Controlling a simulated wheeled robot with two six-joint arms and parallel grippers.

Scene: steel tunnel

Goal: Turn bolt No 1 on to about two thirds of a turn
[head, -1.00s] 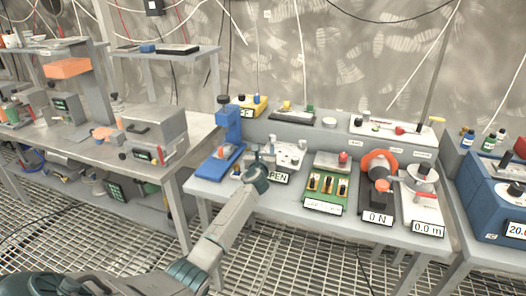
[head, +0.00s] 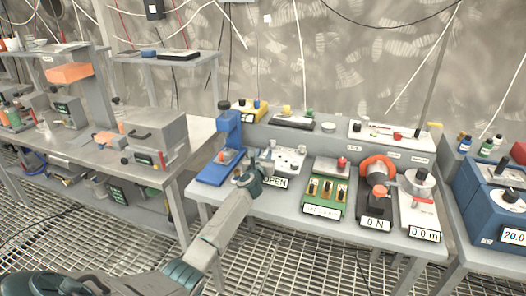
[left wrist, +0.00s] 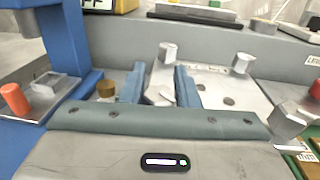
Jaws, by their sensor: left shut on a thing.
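A pale plate with upright hex bolts (head: 290,157) stands on the bench behind an OPEN sign (head: 275,183). My left gripper (head: 252,172) is low at the plate's left front corner. In the left wrist view, its two blue-grey fingers (left wrist: 160,88) are shut on a small pale piece, apparently a bolt, mostly hidden. Two hex bolts, one behind the fingers (left wrist: 167,52) and one to the right (left wrist: 243,63), stand free. A third hex piece (left wrist: 290,120) is nearer at the right. I cannot read a bolt number. My right gripper is not in view.
A blue press (head: 229,130) stands close left of the gripper. A brass knob (left wrist: 106,90) is beside the left finger. To the right are a green board (head: 325,190), a black "0 N" device (head: 376,205) and a blue box (head: 495,190). Grating floor lies in front.

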